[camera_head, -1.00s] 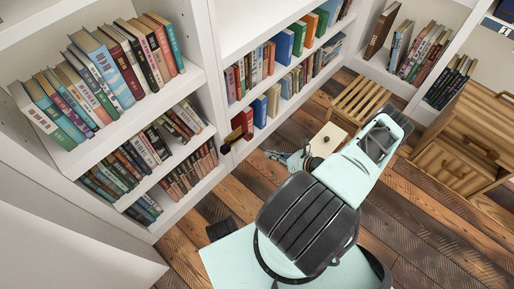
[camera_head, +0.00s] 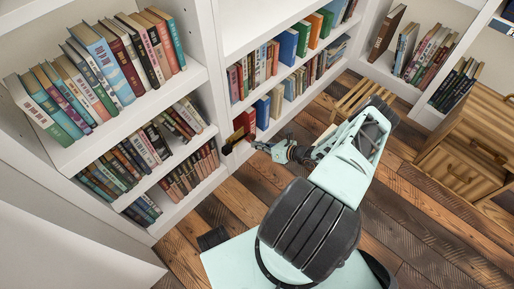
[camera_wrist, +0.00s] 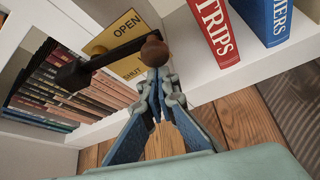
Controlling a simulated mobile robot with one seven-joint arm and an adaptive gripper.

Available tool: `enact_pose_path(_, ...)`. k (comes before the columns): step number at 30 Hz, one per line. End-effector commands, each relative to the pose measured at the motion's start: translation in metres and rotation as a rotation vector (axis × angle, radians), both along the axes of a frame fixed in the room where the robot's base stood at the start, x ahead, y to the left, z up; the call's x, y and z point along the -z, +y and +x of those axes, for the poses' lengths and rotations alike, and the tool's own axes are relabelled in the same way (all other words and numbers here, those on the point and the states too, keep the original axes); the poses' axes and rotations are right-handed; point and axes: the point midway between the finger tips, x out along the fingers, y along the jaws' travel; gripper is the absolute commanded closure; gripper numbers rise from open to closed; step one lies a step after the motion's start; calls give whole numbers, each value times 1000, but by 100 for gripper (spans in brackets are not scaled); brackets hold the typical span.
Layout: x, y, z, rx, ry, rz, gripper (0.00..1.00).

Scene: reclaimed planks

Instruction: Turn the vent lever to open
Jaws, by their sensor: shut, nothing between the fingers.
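The vent lever is a dark bar (camera_wrist: 105,62) with a round brown knob (camera_wrist: 154,50) at its end, seen in the wrist view. It lies across a yellow plate (camera_wrist: 117,32) marked OPEN above the bar and SHUT below it. The lever also shows small and dark in the head view (camera_head: 233,139), at the bookcase's edge. My gripper (camera_wrist: 158,76) is shut and empty, its tips just below the knob in the wrist view; I cannot tell whether they touch it. In the head view my gripper (camera_head: 258,146) is just right of the lever.
White bookcases (camera_head: 205,75) full of books stand left and behind. A red book (camera_wrist: 213,30) and a blue book (camera_wrist: 262,20) stand right of the lever. A slatted wooden stool (camera_head: 352,97) is behind my arm, and a wooden drawer unit (camera_head: 465,150) is at right. Plank floor is open between.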

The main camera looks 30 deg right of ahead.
Motion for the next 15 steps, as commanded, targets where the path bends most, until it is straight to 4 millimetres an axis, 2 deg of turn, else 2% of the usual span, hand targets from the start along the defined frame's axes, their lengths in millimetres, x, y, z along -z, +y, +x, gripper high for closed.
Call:
enact_pose_path(8,-1,0,0,0,0,0,100)
enact_pose_path(15,-18,-5,2,1,0,-1,100)
